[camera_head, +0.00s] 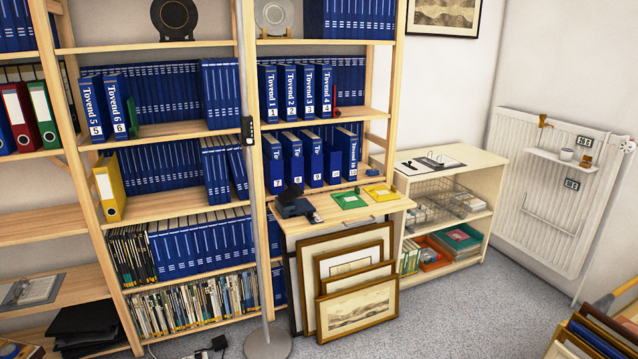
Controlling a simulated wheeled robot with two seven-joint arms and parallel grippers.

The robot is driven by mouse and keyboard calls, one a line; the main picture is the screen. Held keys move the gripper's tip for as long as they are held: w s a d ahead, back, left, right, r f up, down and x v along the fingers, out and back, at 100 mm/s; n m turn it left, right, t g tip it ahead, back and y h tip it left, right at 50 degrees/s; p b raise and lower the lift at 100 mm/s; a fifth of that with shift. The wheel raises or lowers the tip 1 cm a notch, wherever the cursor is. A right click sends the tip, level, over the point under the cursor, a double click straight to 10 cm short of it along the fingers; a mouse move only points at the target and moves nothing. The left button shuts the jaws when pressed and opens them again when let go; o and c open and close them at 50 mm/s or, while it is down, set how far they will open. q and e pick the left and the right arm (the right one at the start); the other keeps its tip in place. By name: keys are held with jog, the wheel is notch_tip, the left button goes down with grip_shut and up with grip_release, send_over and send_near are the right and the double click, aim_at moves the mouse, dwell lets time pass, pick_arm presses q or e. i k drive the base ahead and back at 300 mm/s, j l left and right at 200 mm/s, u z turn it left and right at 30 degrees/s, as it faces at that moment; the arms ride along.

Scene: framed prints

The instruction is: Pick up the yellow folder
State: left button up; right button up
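A yellow folder (109,188) stands upright on the left part of the middle wooden shelf, at the left end of a row of blue volumes. Neither of my grippers shows in the head view.
A thin grey pole (262,230) on a round base (268,343) stands in front of the shelves. Framed prints (358,306) lean below the fold-out board (310,222). A low cabinet (478,160) and radiator (556,195) are at right. Grey carpet (480,310) is clear at centre right.

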aim_at(380, 193)
jog(key=i, duration=2.6)
jog(key=z, duration=0.1)
